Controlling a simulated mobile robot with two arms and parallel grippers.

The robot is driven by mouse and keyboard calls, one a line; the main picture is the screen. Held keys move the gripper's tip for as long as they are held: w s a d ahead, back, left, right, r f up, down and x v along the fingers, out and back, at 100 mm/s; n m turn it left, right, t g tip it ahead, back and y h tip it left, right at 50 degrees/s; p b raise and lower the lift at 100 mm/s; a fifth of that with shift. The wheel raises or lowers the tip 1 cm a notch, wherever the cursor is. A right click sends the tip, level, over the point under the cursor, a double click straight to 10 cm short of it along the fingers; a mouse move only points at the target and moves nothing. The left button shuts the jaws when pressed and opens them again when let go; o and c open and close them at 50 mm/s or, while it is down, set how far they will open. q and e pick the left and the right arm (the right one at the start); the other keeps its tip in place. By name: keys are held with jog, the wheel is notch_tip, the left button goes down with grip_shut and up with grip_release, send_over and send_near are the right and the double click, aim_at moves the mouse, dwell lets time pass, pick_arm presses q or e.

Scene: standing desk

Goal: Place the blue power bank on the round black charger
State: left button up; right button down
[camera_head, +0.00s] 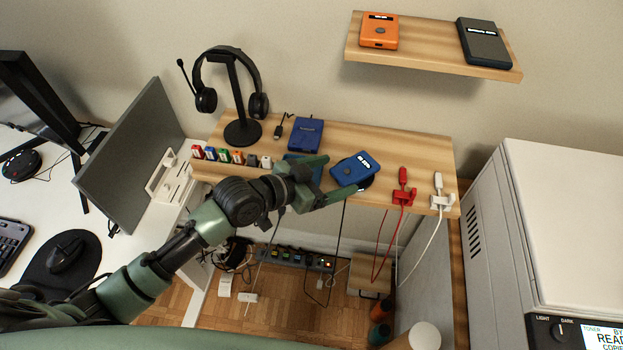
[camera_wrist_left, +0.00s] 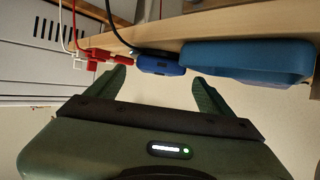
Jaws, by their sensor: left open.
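The blue power bank (camera_head: 355,167), with a white label or display on top, lies over the round black charger (camera_head: 367,184) near the front edge of the wooden shelf. Only a dark sliver of the charger shows beneath it. My left gripper (camera_head: 340,178) is open and empty, its fingertips just left of the power bank. In the left wrist view the power bank (camera_wrist_left: 161,64) appears beyond and between the two spread fingertips (camera_wrist_left: 159,78), with a gap visible. My right gripper is not in view.
Another blue item (camera_head: 315,174) is partly hidden behind my gripper. A blue box (camera_head: 306,134) lies farther back. A headphone stand (camera_head: 242,132), several small coloured blocks (camera_head: 223,155), and red (camera_head: 403,196) and white (camera_head: 441,201) cable holders flank the spot. An upper shelf (camera_head: 430,54) hangs above.

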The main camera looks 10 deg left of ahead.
pick_arm(q)
jog(key=v, duration=1)
jog(key=shift+b, duration=0.45)
jog(key=shift+d, duration=0.1)
jog(key=s+a+f+n+g+y, duration=0.3)
jog(key=s+a+f+n+y, duration=0.15)
jog(key=s+f, duration=0.4)
jog(key=s+a+f+n+g+y, duration=0.3)
jog(key=s+a+f+y, duration=0.25)
jog(key=s, duration=0.55)
notch_tip(320, 180, down, 27)
jog(key=s+g, duration=0.1)
jog(key=s, duration=0.1)
jog(key=s+a+f+g, duration=0.1)
jog(key=s+a+f, duration=0.2)
jog(key=s+f, duration=1.2)
jog(key=shift+s+m+g, duration=0.3)
jog(key=shift+s+m, duration=0.15)
jog(key=shift+s, duration=0.05)
